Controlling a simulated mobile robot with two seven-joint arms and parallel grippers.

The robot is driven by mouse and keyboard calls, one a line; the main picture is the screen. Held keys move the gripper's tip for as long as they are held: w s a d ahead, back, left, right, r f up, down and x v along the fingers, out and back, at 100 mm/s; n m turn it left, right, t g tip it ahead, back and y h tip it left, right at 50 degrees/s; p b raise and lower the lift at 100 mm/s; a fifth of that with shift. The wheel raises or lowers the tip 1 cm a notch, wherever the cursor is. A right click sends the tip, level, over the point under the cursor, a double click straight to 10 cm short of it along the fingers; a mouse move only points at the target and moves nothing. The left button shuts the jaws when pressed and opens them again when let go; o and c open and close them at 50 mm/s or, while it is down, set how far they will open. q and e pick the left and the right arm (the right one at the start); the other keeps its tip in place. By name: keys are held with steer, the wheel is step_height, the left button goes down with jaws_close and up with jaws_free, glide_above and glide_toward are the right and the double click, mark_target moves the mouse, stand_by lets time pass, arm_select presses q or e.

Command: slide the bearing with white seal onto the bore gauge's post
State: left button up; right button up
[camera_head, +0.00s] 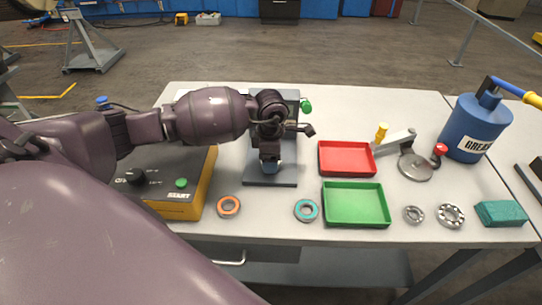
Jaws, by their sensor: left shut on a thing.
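My left gripper (270,164) points down over the dark base plate of the bore gauge (286,181), in the middle of the table. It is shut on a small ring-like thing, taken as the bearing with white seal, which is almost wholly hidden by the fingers. No white-sealed bearing shows elsewhere on the table. The gauge's upright part with a green knob (306,106) stands behind my wrist. The post is hidden behind the gripper, so I cannot tell whether the bearing is around it or above it. My right gripper is not in view.
An orange-sealed bearing (228,198) and a teal-sealed bearing (306,201) lie near the front edge. Red (346,173) and green (355,224) trays stand right of the gauge. Bare bearings (450,207), a teal block (501,214) and a blue grease can (474,128) are farther right.

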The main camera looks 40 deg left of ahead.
arm_select(q)
steer(key=shift+f, duration=0.45)
steer(key=o, duration=0.9)
steer(key=shift+o, duration=0.8)
steer(key=shift+r+p, duration=0.45)
steer(key=shift+r, duration=0.8)
steer(key=shift+r+p, duration=1.4)
steer(key=shift+r, duration=1.85)
